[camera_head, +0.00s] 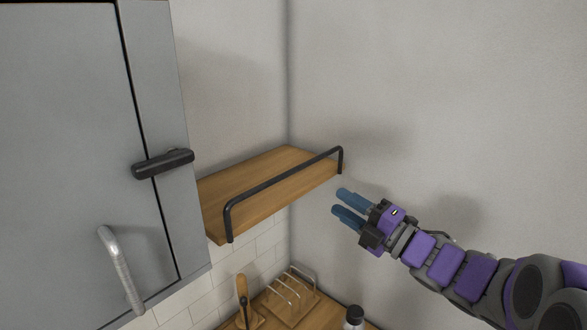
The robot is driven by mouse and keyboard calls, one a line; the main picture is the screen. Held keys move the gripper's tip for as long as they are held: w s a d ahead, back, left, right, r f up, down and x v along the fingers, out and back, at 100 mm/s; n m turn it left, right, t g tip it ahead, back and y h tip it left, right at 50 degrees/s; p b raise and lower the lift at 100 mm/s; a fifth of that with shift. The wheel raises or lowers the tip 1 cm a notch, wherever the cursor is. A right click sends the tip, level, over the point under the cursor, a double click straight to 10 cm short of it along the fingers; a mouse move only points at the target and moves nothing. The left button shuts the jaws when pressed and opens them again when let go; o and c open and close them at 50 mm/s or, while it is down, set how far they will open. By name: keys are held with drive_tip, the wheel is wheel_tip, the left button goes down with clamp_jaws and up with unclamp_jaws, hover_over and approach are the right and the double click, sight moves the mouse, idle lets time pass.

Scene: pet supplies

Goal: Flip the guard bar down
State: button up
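The guard bar (280,176) is a thin black rail along the front edge of a wooden wall shelf (255,197). It stands raised above the shelf board, with its two ends bent down to the shelf's front edge. My gripper (334,201) has blue fingers and is to the right of the shelf, just below and right of the bar's right end. The two fingers are apart with a narrow gap and nothing between them. In the picture they appear clear of the bar, though the depth between them is hard to tell.
A grey cabinet (60,130) with a black latch (163,164) and a metal handle (120,270) stands at the left, close to the shelf. Below are a wooden counter (325,312), a wire rack (290,290), a wooden-handled tool (241,290) and a dark-capped bottle (354,317). The shelf top looks empty.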

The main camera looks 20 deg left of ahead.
sight(292, 174)
drive_tip(key=p+x, duration=0.2)
drive_tip(key=x, duration=1.1)
drive_tip(key=shift+a+p, duration=0.15)
drive_tip(key=shift+p, duration=0.15)
drive_tip(key=shift+x, duration=0.9)
drive_tip(key=shift+w, duration=0.1)
drive_tip(key=shift+c, duration=0.2)
clamp_jaws()
drive_tip(key=shift+f, duration=0.1)
